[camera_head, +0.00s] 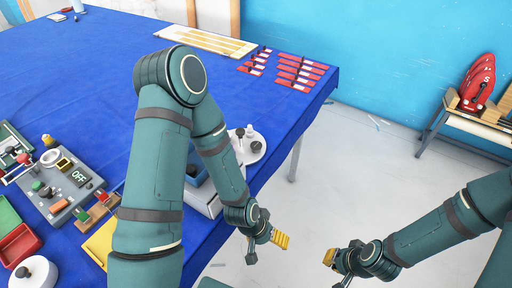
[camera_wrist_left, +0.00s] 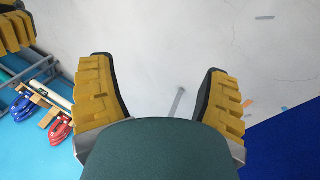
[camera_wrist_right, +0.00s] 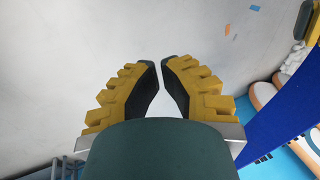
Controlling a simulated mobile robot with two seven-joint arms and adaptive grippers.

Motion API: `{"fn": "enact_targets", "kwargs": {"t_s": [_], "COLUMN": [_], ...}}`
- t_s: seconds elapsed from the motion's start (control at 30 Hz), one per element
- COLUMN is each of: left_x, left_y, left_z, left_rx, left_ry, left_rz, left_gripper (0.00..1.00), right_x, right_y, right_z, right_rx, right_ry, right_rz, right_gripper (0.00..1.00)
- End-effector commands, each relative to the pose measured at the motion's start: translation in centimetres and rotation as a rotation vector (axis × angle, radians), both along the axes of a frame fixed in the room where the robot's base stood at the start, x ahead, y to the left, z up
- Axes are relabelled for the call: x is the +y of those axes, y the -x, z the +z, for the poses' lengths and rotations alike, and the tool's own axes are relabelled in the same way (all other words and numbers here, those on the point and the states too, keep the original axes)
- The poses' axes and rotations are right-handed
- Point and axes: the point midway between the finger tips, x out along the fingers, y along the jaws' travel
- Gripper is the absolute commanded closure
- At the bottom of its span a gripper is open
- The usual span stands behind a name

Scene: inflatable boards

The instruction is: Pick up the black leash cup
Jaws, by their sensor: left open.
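Small dark knob-like pieces stand on a white round dish (camera_head: 257,152) at the table's right edge, behind my left forearm. Another small dark piece sits on a white round lid (camera_head: 36,277) at the lower left. I cannot tell which, if any, is the black leash cup. My left gripper (camera_head: 266,247) is open and empty, over the floor beyond the table's edge; its fingers are wide apart in the left wrist view (camera_wrist_left: 162,80). My right gripper (camera_head: 337,268) is over the floor, empty, its fingertips close together with a narrow gap in the right wrist view (camera_wrist_right: 161,68).
The blue-covered table (camera_head: 85,75) holds a grey device marked OFF (camera_head: 78,178), a red tray (camera_head: 18,244), red-and-white pieces (camera_head: 300,72) and a pale striped board (camera_head: 205,40). A bench (camera_head: 470,122) with red objects stands at the right. Floor between is mostly clear.

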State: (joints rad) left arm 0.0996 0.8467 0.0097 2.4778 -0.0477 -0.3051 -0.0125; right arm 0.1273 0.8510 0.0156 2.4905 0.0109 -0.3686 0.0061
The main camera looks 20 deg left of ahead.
Motion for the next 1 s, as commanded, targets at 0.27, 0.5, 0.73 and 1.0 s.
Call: {"fn": "enact_targets", "kwargs": {"t_s": [0.27, 0.5, 0.73, 1.0], "left_x": [-2.0, 2.6, 4.2, 2.7], "left_y": [2.2, -1.8, -10.8, -15.5], "left_z": [0.3, 2.8, 10.7, 17.7], "left_rx": [0.062, 0.169, 0.305, 0.400], "left_ry": [-0.111, -0.536, -1.171, -1.595], "left_rz": [-0.848, -1.601, -2.008, -2.062], "left_gripper": [0.23, 0.23, 0.23, 0.23], "right_x": [0.1, 0.2, 0.2, 0.3], "right_y": [0.5, 0.9, 1.3, 1.5], "right_z": [-1.9, -3.5, -4.8, -5.3], "right_rx": [0.011, 0.021, 0.029, 0.033], "right_ry": [-0.002, -0.005, -0.007, -0.007], "right_rz": [0.009, 0.017, 0.024, 0.027], "right_gripper": [1.00, 1.00, 1.00, 1.00]}}
